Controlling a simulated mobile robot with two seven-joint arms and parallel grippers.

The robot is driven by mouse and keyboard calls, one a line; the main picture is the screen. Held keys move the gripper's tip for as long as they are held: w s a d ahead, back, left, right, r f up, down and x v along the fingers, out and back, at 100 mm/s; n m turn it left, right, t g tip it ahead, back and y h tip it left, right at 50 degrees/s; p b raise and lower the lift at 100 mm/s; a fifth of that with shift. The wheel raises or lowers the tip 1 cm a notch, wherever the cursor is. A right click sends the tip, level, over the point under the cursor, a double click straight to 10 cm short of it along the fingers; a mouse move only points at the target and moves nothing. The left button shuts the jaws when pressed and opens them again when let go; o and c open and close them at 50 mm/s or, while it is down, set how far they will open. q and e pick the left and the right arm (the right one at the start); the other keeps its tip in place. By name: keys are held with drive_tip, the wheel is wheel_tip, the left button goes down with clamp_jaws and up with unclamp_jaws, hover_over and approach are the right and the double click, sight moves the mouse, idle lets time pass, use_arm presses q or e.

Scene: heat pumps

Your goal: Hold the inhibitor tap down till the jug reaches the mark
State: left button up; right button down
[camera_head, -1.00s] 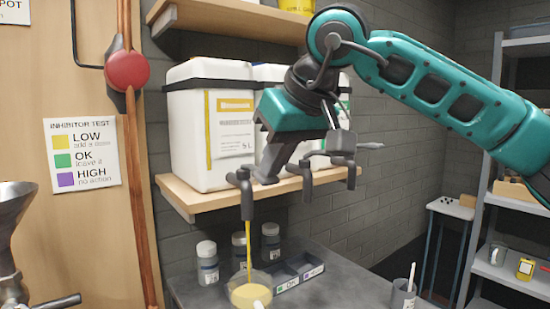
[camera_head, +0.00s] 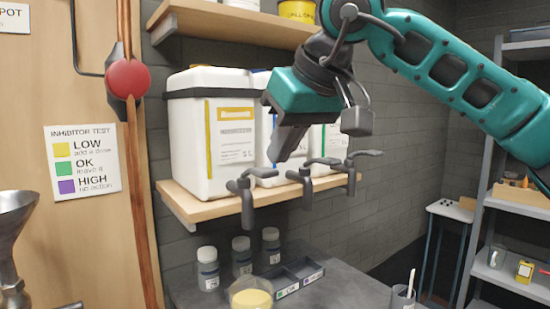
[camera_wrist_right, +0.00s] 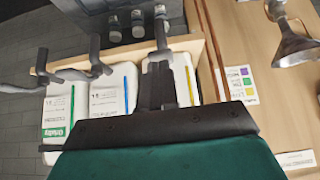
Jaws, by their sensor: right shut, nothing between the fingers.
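The inhibitor tap (camera_head: 246,192) is the dark lever tap under the left white container (camera_head: 210,140), the one with the yellow label. No stream runs from it. The clear jug (camera_head: 250,294) stands below it holding yellow liquid; its bottom is cut off and no mark can be made out. My right gripper (camera_head: 279,158) is shut and empty, raised above and right of the tap lever, apart from it. In the right wrist view my shut fingers (camera_wrist_right: 156,82) point towards the tap (camera_wrist_right: 160,35). My left gripper is not in view.
Two more taps (camera_head: 306,184) (camera_head: 352,172) stick out from the shelf (camera_head: 200,208) close on the right. Several lidded bottles (camera_head: 207,268) and a dark tray (camera_head: 295,277) stand behind the jug. A cup with a stick (camera_head: 403,297) is at right.

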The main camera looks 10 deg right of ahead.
drive_tip(key=v, duration=1)
drive_tip(key=shift+p, duration=0.45)
drive_tip(key=shift+f, duration=0.1)
idle(0.6)
